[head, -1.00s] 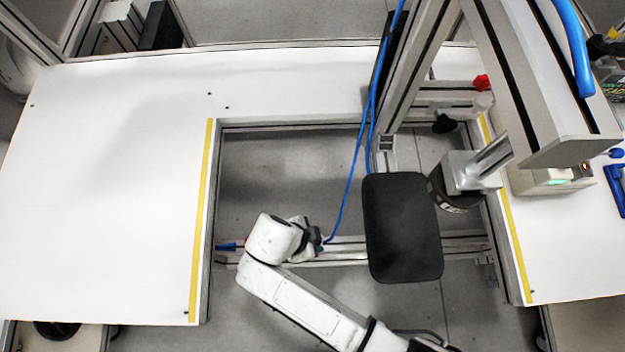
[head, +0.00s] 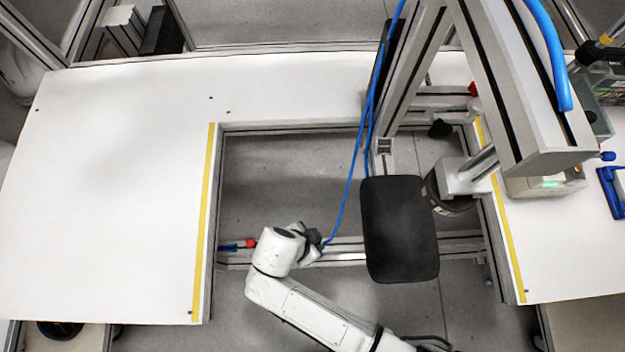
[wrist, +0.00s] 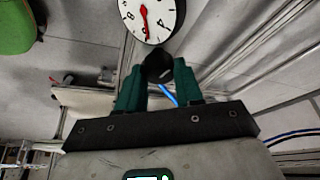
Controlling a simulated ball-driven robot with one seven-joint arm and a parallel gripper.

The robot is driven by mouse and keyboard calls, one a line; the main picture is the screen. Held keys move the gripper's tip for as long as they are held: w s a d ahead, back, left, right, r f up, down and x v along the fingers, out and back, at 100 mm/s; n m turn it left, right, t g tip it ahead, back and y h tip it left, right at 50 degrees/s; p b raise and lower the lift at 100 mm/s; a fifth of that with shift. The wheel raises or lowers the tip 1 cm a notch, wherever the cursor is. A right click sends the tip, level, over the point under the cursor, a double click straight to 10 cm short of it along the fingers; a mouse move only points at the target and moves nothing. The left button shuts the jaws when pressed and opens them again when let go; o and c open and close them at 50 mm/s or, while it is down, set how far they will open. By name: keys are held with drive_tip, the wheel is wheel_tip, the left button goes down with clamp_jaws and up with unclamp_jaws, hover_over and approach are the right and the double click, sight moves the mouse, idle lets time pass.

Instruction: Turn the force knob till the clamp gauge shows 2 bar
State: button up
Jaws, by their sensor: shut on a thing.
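In the wrist view, the two green fingers of my gripper (wrist: 159,88) are shut on the black force knob (wrist: 158,68). The round clamp gauge (wrist: 135,12) is just beyond the knob, partly cut off by the top edge. It has a white face, black figures and a red needle that points down in the picture. The figures are too small and cropped to read the pressure surely. In the head view, my gripper (head: 312,243) is at the rail near the lower end of the blue hose (head: 352,180). The knob and gauge cannot be made out there.
White tabletops (head: 110,200) with yellow edge strips flank an open gap. A black pad (head: 400,230) and a metal frame (head: 515,90) stand right of my gripper. A red-tipped part (head: 250,243) lies left of my wrist. A green rounded object (wrist: 15,28) shows in the wrist view.

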drive_tip(key=n+t+p, duration=0.1)
drive_tip(key=n, duration=0.2)
drive_tip(key=n+y+p, duration=0.1)
drive_tip(key=n, duration=0.2)
drive_tip(key=shift+s+d+n+t+y, duration=0.2)
drive_tip(key=shift+n+t+y, duration=0.1)
drive_tip(key=shift+t, duration=0.1)
drive_tip(key=n+y+p, duration=0.1)
drive_tip(key=n, duration=0.1)
drive_tip(key=n+y+p, duration=0.1)
drive_tip(key=n, duration=0.2)
drive_tip(key=shift+n+t, duration=0.3)
drive_tip(key=o, duration=1)
drive_tip(key=shift+d, duration=0.1)
drive_tip(key=shift+a, duration=0.2)
drive_tip(key=shift+a, duration=0.1)
